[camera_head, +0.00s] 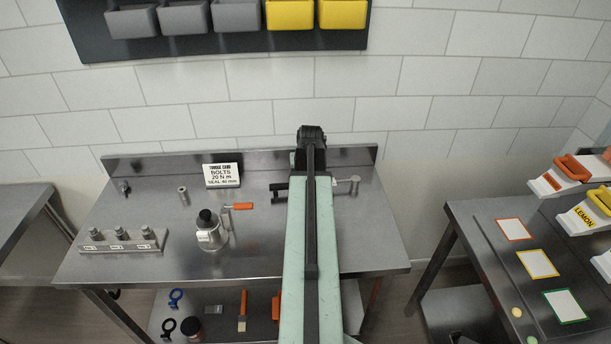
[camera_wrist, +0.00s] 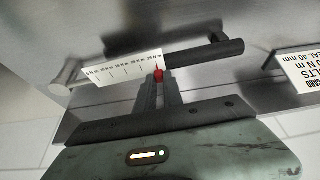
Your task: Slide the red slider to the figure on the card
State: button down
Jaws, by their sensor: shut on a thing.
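The torque wrench lies on the steel bench, partly hidden by my arm in the head view, with its black handle (camera_head: 279,188) to the left and metal head (camera_head: 347,185) to the right. In the wrist view it shows a white scale plate (camera_wrist: 122,69), a black handle (camera_wrist: 218,50) and a round metal end (camera_wrist: 66,97). The red slider (camera_wrist: 159,75) sits at the scale's handle end. My gripper (camera_wrist: 160,81) is shut on the red slider. The card (camera_head: 221,175) reads "BOLTS 20 N m, SEAL 40 mm".
A side table (camera_head: 480,235) with coloured cards is at the right. Bins hang on the wall above.

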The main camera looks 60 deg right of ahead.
dwell(0.9)
jog(key=shift+s+d, duration=0.75)
jog(key=shift+s, duration=0.2)
jog(key=c, duration=1.4)
grip_release()
jog(key=shift+c, duration=0.2)
jog(key=shift+r, duration=0.1)
jog(key=p+v, duration=0.7)
jog(key=shift+r, duration=0.25)
jog(key=shift+s+a, duration=0.1)
jog(key=shift+a, duration=0.05)
